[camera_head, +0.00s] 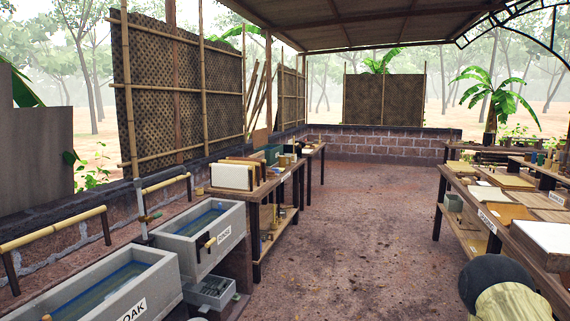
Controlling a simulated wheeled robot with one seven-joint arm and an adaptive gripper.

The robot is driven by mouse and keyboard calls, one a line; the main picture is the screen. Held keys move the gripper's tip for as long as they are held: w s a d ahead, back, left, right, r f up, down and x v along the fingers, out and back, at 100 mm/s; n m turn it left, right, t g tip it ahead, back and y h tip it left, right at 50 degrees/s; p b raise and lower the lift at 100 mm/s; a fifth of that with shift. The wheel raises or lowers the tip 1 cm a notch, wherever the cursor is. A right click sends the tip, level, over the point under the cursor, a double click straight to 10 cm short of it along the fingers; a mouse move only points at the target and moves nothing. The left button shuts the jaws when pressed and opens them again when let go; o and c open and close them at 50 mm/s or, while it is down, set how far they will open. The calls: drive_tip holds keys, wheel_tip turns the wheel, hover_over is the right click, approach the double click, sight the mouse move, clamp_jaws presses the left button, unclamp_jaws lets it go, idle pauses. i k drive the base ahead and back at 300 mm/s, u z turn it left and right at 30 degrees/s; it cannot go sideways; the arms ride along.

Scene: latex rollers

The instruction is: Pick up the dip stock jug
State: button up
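I cannot make out a dip stock jug for certain among the small, distant items here. Small containers stand on the left work table (285,174), near its far end, too small to identify. More small items stand at the back of the right-hand bench (466,188). My gripper is not in view.
Two grey water troughs stand at the left: one labelled SOAK (150,290), and a second (228,217) beyond it. A grey bin (212,290) sits low beside them. The earth floor (350,230) between the tables is clear back to the low brick wall (385,143).

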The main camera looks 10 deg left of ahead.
sight(283, 159)
drive_tip(key=u, duration=0.45)
drive_tip(key=k, duration=0.55)
drive_tip(key=u, duration=0.3)
drive_tip(key=i, duration=0.75)
drive_tip(key=z, duration=0.75)
drive_tip(key=i, duration=1.6)
drive_tip(key=z, duration=0.65)
drive_tip(key=i, duration=5)
drive_tip(key=u, duration=0.7)
drive_tip(key=i, duration=1.25)
drive_tip(key=u, duration=1.1)
